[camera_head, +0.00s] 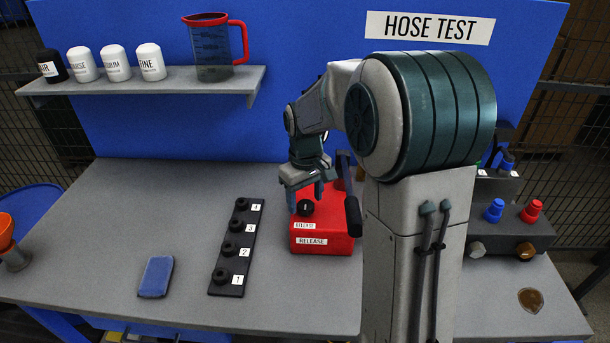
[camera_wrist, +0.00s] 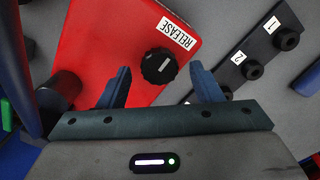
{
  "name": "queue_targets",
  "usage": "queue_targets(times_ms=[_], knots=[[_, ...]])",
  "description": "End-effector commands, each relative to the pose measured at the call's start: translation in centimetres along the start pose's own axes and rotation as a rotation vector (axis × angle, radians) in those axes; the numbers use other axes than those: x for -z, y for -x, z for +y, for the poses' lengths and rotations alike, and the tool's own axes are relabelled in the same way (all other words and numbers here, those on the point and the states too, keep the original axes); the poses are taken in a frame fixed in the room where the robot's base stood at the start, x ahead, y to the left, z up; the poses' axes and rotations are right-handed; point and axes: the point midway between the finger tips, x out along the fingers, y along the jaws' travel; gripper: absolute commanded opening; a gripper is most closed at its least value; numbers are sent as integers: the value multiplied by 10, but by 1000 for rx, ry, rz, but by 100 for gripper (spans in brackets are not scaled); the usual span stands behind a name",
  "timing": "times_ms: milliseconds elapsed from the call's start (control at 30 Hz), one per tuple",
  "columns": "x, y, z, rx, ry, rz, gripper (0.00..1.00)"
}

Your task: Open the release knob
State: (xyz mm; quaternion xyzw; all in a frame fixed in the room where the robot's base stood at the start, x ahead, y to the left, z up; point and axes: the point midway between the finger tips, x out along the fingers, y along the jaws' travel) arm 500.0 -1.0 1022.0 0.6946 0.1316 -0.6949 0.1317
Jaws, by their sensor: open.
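The release knob (camera_head: 305,207) is a round black knob with a pale mark across its top. It sits on a red box (camera_head: 325,243) labelled RELEASE, on the grey workbench. In the wrist view the knob (camera_wrist: 159,66) lies just beyond and between my fingertips, on the red box (camera_wrist: 105,45). My gripper (camera_head: 305,196) is open above the knob. I cannot tell whether either finger touches the knob.
A black lever handle (camera_head: 353,215) stands at the box's right side. A black strip (camera_head: 228,284) with numbered knobs lies to the left, and a blue sponge-like block (camera_head: 156,277) is farther left. A shelf (camera_head: 140,84) with shakers and a red-handled jug (camera_head: 214,50) is behind.

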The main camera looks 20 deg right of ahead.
Motion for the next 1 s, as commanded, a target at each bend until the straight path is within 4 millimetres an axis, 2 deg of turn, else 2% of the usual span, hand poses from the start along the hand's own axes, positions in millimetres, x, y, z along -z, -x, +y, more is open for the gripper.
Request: queue_targets(times_ms=[300, 500, 700, 1000], knots=[[1, 71, 0, -3, 2, 7, 59], [1, 108, -1, -2, 2, 6, 59], [1, 124, -1, -1, 2, 4, 59], [1, 126, -1, -1, 2, 3, 59]])
